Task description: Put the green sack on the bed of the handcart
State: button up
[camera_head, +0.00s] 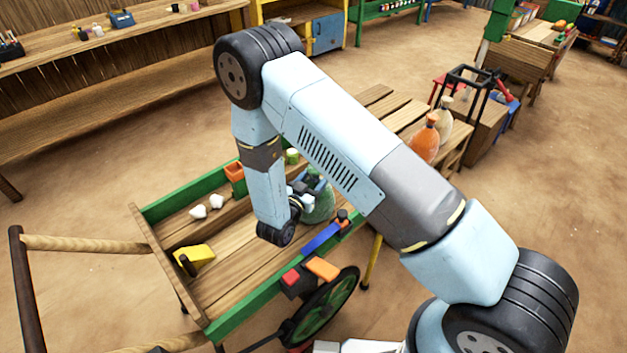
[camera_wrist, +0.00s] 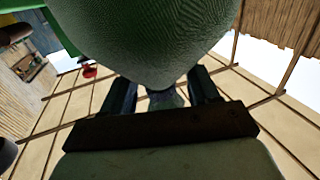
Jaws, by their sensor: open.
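The green sack (camera_head: 321,207) stands at the right end of the wooden bed of the handcart (camera_head: 212,285), partly hidden behind my arm. It looks upright and appears to rest on the planks. My gripper (camera_head: 308,187) is at the sack's upper part. In the wrist view, the sack's rounded grey-green body (camera_wrist: 140,40) fills the top middle. The two dark fingers of my gripper (camera_wrist: 162,92) are spread apart there, with a dark bluish part between them that may be the sack's neck. I cannot tell whether the fingers touch it.
Two white lumps (camera_head: 207,207), a yellow block (camera_head: 195,257) and an orange pot (camera_head: 234,172) are on the cart. A blue bar (camera_head: 323,238) lies along its near rail. Behind my arm, an orange sack (camera_head: 425,142) and a cream sack (camera_head: 443,118) stand on a wooden bench (camera_head: 385,105).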

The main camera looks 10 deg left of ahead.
jog(key=shift+r, duration=0.1)
jog(key=v, duration=1.2)
jog(key=shift+d, duration=0.1)
